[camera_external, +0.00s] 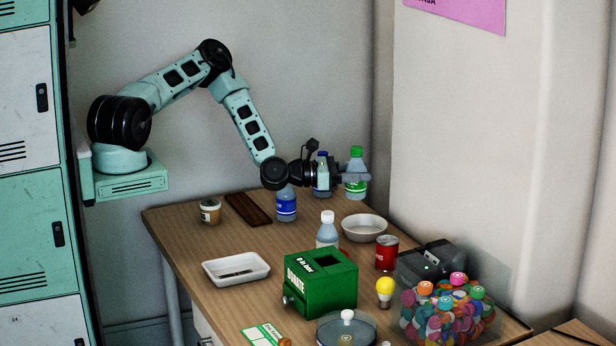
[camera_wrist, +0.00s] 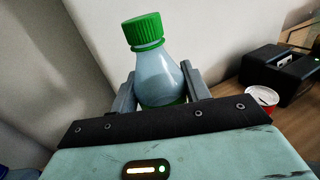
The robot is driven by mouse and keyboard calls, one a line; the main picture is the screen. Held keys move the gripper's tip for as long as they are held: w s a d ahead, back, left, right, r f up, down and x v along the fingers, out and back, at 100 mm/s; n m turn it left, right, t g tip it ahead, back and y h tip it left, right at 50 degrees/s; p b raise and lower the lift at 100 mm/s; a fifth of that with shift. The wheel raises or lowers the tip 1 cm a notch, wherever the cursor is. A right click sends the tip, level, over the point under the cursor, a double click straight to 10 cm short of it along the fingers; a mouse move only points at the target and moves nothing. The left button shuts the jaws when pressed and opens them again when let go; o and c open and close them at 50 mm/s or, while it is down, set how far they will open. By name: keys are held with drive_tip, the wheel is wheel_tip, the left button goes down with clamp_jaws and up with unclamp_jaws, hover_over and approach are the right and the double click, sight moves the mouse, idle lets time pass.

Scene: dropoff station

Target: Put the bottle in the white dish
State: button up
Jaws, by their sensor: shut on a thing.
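The bottle with a green cap (camera_external: 357,187) is clear with a green label. My gripper (camera_external: 356,177) is shut on it, and the bottle is close to upright, appearing above the round white dish (camera_external: 364,238) in the picture. In the wrist view the bottle (camera_wrist: 150,62) stands between the two grey fingers of my gripper (camera_wrist: 160,92), tilted a little left; its lower part is hidden. The round dish looks empty. A white rectangular dish (camera_external: 262,274) with a dark item inside lies further left and nearer the camera. I cannot tell the bottle's exact height over the table.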

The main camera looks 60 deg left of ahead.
sight(357, 199)
drive_tip(key=shift+f, duration=3.45)
drive_tip(key=shift+f, duration=0.15)
drive_tip(key=shift+f, duration=0.35)
drive_tip(key=shift+f, duration=0.1)
drive_tip(key=o, duration=0.9)
